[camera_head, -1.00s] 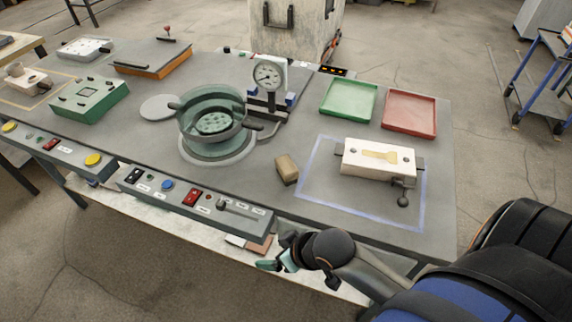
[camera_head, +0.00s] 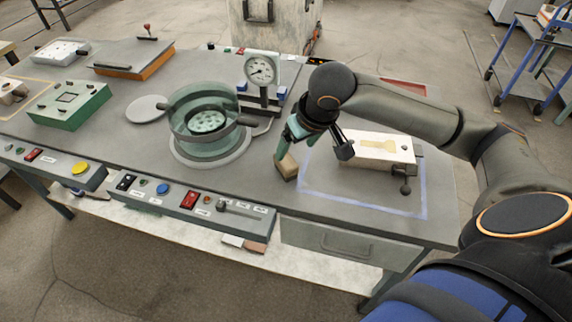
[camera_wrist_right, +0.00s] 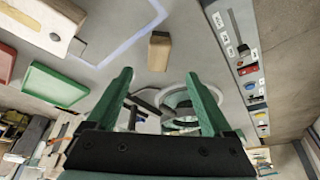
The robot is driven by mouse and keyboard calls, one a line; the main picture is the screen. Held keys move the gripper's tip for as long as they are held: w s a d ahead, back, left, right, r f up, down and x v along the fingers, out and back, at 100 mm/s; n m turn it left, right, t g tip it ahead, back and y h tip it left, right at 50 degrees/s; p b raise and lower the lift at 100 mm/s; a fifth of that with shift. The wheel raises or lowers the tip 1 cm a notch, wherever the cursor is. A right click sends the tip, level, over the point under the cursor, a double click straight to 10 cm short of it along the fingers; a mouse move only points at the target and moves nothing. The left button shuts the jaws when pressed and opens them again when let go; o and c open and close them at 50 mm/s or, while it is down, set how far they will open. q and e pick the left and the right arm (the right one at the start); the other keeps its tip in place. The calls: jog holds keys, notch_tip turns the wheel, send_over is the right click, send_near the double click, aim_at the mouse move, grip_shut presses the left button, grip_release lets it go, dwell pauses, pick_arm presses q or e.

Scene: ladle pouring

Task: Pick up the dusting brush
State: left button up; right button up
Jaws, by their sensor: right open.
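A small tan block with a darker end, seemingly the dusting brush (camera_head: 288,168), lies on the grey bench left of the blue outlined area. In the right wrist view the brush (camera_wrist_right: 159,51) is ahead of the fingertips, lined up with the gap between them, with no finger around it. My right gripper (camera_head: 282,149) points down over the brush, and its green fingers partly cover the brush's far end in the head view. In the right wrist view the right gripper (camera_wrist_right: 160,76) is open and empty. My left gripper is not in view.
A white mould block (camera_head: 375,150) stands right of the brush, inside the blue outline. A glass-walled pot (camera_head: 205,120) and a dial gauge (camera_head: 261,70) stand to the left. A control panel (camera_head: 190,197) runs along the front edge. A green tray (camera_wrist_right: 55,83) shows in the wrist view.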

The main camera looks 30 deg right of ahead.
aim_at(288, 162)
jog(key=x, duration=0.4)
jog(key=b+x, duration=0.1)
jog(key=x, duration=0.1)
jog(key=shift+w+d+f, duration=0.25)
jog(key=shift+w+d, duration=0.05)
jog(key=shift+d, duration=0.1)
jog(key=shift+a+b+x, duration=0.15)
jog(key=shift+x, duration=1.2)
jog(key=shift+a+b+x, duration=0.15)
jog(key=shift+x, duration=1.2)
jog(key=shift+s, duration=0.2)
jog(key=shift+c, duration=0.2)
grip_shut()
